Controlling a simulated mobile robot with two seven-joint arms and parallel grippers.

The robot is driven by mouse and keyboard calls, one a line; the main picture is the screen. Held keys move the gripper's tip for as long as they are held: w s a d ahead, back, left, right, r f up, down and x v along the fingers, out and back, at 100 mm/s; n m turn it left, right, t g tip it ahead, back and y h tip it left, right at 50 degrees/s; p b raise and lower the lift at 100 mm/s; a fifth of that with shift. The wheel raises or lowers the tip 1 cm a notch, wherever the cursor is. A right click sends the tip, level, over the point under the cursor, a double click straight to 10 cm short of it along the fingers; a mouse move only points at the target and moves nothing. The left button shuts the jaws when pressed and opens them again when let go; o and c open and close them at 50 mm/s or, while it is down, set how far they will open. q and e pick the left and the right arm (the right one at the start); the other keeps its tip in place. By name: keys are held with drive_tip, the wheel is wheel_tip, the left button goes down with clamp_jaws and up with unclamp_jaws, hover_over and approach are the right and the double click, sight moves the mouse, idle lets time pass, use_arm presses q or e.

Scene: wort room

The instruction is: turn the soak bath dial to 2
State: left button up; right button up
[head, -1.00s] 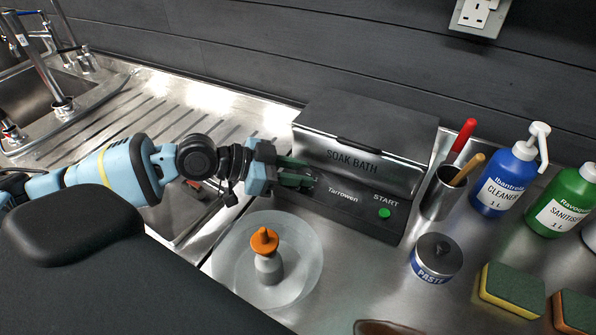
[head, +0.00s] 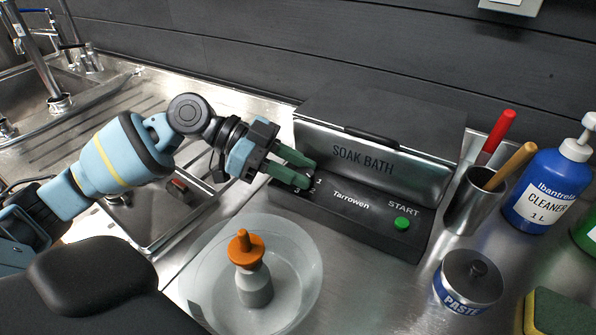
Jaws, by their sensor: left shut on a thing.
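The soak bath (head: 372,165) is a dark metal box with its lid down, in the middle of the head view. Its sloping front panel bears a green START button (head: 402,223) and the name Tarrowen. My left gripper (head: 306,176) is at the left end of this panel, its green fingers shut on the dial, which they mostly hide. Small scale digits show beside the fingertips, but I cannot tell which number the dial points to. My right gripper is not in view.
A translucent bowl (head: 197,283) holding an orange-topped grey bottle (head: 254,285) stands just in front of the bath. A metal cup (head: 470,208) with handles, a PASTE tin (head: 469,283) and a blue cleaner bottle (head: 545,192) stand at the right. A sink is at the far left.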

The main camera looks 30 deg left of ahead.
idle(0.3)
use_arm(q)
drive_tip(key=o, duration=0.7)
drive_tip(key=shift+a, duration=0.15)
drive_tip(key=shift+b+v, duration=0.5)
drive_tip(key=shift+v, duration=3.3)
drive_tip(key=shift+f, duration=0.1)
